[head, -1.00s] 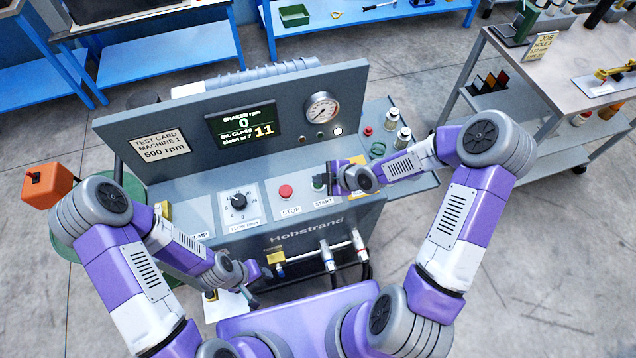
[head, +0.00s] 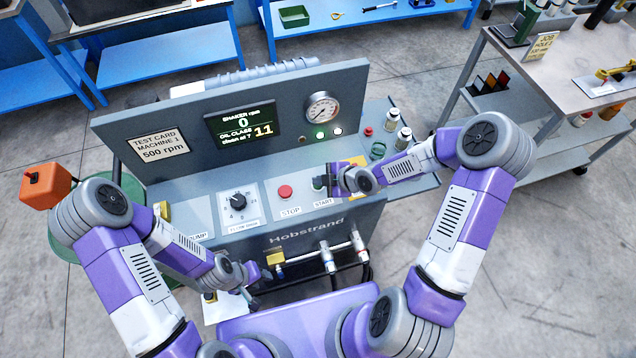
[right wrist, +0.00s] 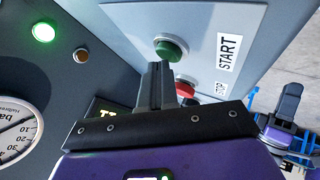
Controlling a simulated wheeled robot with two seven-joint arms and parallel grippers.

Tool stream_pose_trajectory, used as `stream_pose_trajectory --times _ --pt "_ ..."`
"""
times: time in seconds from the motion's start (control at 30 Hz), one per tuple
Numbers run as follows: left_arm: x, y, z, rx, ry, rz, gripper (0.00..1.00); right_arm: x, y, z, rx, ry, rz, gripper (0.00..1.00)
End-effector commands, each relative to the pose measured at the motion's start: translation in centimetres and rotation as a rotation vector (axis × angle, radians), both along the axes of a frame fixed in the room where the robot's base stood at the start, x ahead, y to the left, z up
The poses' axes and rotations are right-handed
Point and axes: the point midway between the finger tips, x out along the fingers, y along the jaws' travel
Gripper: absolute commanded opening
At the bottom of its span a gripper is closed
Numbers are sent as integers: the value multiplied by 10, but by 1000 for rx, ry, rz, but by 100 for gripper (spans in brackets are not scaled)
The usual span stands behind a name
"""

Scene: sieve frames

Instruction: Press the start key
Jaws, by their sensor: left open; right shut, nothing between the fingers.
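The green start key (right wrist: 170,48) sits beside the START label (right wrist: 229,52) in the right wrist view. My right gripper (right wrist: 160,68) is shut and empty, its fingertips right at the key's edge; I cannot tell whether they touch it. In the head view my right gripper (head: 320,184) covers the key above the START label (head: 323,203). A green lamp (head: 320,134) is lit on the panel, and it also glows in the right wrist view (right wrist: 43,32). My left gripper (head: 262,275) is open, low at the console's front.
The red stop key (head: 285,192) is just left of the start key. A black dial (head: 238,201) lies further left. A gauge (head: 322,107) is on the upright panel. Valves (head: 327,256) stick out at the front. Small bottles (head: 393,115) stand on the right shelf.

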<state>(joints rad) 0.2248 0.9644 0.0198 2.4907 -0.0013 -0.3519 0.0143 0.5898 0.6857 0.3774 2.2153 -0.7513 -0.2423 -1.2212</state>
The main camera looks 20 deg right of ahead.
Motion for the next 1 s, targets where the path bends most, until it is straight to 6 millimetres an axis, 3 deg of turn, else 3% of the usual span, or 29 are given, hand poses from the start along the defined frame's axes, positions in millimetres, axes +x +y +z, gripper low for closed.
stream_pose_trajectory --times 0.37,0.73,1.0 --pt "0 0 -1 0 0 0 43 0 0 -1 -1 2 0 0" --pt "0 0 13 0 0 0 43 0 -1 16 0 2 -1 0" --pt "0 0 12 0 0 0 43 0 0 16 0 2 -1 0"
